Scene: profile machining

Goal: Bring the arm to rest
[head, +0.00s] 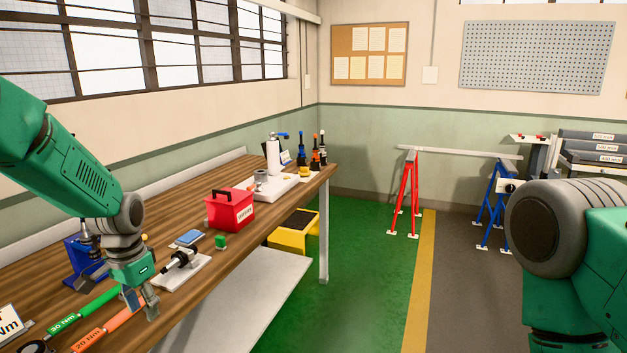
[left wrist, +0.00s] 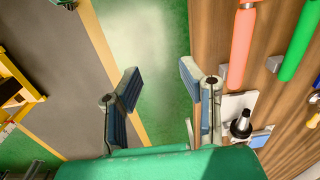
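My left arm comes in from the left of the head view over the wooden workbench (head: 207,277). Its left gripper (head: 141,303) points down near the bench's front edge, close to the orange 20 Nm handle (head: 95,338) and the green 30 Nm handle (head: 83,310). In the left wrist view the two fingers of the left gripper (left wrist: 158,88) stand apart with nothing between them; green floor and a yellow line show beyond. My right arm shows at the right of the head view; its gripper is out of view.
Behind the left gripper a dark tool holder lies on a white block (head: 190,274). A red box (head: 230,209), a green piece (head: 221,242) and a blue stand (head: 80,260) are on the bench. A yellow bin (head: 296,232) is below. The green floor (head: 365,270) is clear.

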